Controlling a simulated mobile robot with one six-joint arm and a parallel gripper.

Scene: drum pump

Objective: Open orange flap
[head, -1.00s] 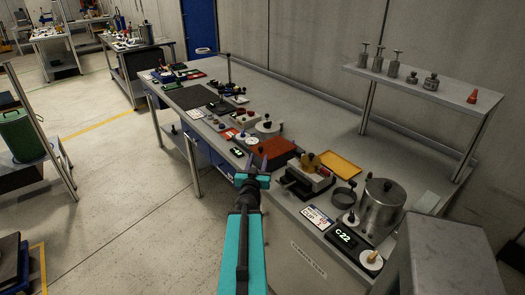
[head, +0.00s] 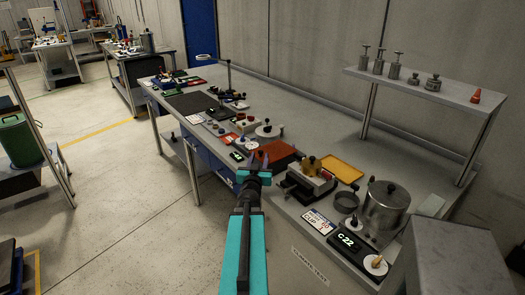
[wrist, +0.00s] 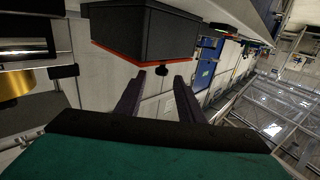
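The orange flap (head: 279,153) is the flat orange-red top of a dark box on the long bench, in the middle of the head view. My gripper (head: 260,157) is at the near side of the box. Contact cannot be told. The flap looks shut.
Right of the box stand a grey device with a brass part (head: 309,166), a yellow tray (head: 342,168), a steel pot (head: 386,208) and a display reading C22 (head: 348,243).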

